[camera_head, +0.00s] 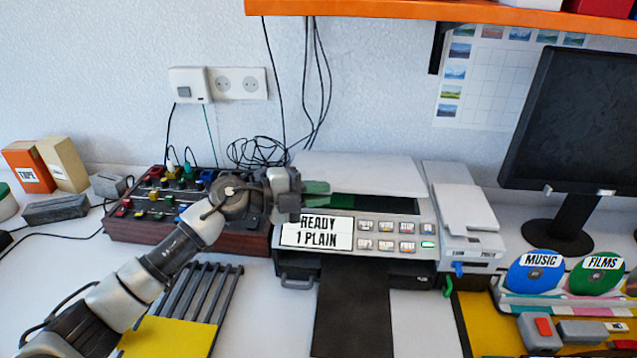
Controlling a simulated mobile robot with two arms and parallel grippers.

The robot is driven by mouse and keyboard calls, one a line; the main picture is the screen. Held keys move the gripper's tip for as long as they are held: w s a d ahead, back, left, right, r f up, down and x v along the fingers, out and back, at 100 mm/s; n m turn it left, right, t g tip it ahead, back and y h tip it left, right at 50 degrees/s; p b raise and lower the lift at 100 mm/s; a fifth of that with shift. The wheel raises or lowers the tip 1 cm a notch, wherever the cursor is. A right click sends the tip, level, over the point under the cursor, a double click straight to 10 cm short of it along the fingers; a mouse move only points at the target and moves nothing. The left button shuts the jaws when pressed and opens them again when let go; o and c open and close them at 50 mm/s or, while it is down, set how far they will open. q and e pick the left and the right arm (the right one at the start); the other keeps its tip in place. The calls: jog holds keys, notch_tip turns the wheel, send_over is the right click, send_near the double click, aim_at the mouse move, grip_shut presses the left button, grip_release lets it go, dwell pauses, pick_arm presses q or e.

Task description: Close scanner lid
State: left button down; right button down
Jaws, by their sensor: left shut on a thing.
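My left gripper (297,190) is at the scanner's left front corner, beside the lid. It is shut on a thin green piece (317,187) that points right, over the scanner. The fingertips are partly hidden. My right gripper is out of view.
A wooden-sided control box (140,230) with coloured knobs stands left of the scanner. A white device (465,225) adjoins it on the right. A black monitor (575,120) and labelled discs (537,273) are farther right. An orange shelf (450,12) hangs above. Cables lie behind the scanner.

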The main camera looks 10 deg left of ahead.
pick_arm(q)
jog(key=shift+f, duration=0.15)
jog(key=c, duration=1.3)
grip_release()
jog(key=shift+a, duration=0.1)
jog(key=v, duration=1)
jog(key=shift+s+a, duration=0.15)
jog(key=shift+a, duration=0.2)
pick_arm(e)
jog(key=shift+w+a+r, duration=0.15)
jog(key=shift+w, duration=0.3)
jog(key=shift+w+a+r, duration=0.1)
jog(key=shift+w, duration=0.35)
